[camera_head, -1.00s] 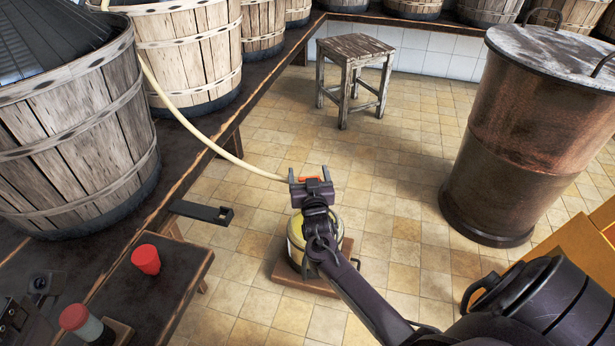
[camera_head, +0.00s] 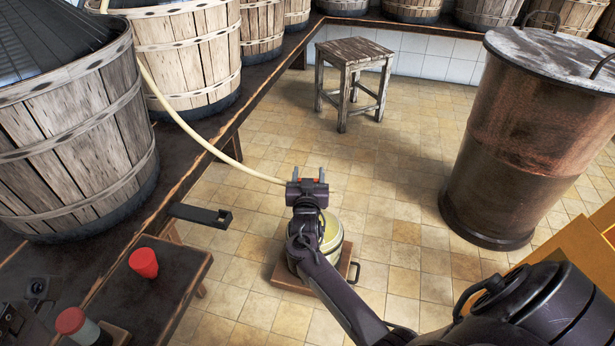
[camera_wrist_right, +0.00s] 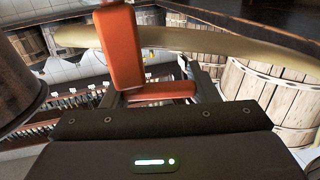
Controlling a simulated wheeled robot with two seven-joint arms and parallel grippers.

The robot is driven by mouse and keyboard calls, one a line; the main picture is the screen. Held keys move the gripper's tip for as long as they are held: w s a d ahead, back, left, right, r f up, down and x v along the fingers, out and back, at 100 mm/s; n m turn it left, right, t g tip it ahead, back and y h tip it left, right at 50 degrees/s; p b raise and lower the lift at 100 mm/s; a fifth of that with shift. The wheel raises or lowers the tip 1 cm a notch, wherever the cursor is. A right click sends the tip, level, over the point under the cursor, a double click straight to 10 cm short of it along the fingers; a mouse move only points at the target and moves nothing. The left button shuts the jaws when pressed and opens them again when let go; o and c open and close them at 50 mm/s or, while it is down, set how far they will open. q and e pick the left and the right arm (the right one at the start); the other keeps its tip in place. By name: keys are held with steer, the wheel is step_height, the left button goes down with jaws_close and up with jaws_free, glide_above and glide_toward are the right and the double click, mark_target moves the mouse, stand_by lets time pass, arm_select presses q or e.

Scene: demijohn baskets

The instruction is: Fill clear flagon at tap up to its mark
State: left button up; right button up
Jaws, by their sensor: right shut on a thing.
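My right gripper (camera_head: 307,182) is shut on an orange-red piece at the end of the pale hose; in the right wrist view this orange piece (camera_wrist_right: 122,48) stands between the fingers. The pale hose (camera_head: 205,139) comes down from the barrels on the left to the gripper, and it crosses behind the orange piece in the wrist view. A round flagon (camera_head: 333,232) with pale yellow-green showing stands below and behind my gripper, partly hidden by my arm. Its mark and the level inside cannot be made out. My left gripper cannot be identified in these frames.
The flagon stands on a brown board (camera_head: 290,279) on the tiled floor. A dark bench (camera_head: 165,295) with a red cup (camera_head: 143,263) is at lower left. A black bracket (camera_head: 200,215) juts from the shelf. A stool (camera_head: 354,55) and rusty drum (camera_head: 510,130) stand beyond.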

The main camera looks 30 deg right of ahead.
steer(key=m+g+h, duration=0.1)
steer(key=m+g+h+b, duration=0.1)
steer(key=g+h, duration=0.1)
steer(key=shift+d+m+b, duration=0.3)
steer(key=shift+d+m, duration=0.05)
steer(key=shift+m, duration=0.05)
steer(key=o, duration=1)
steer(key=shift+a, duration=0.1)
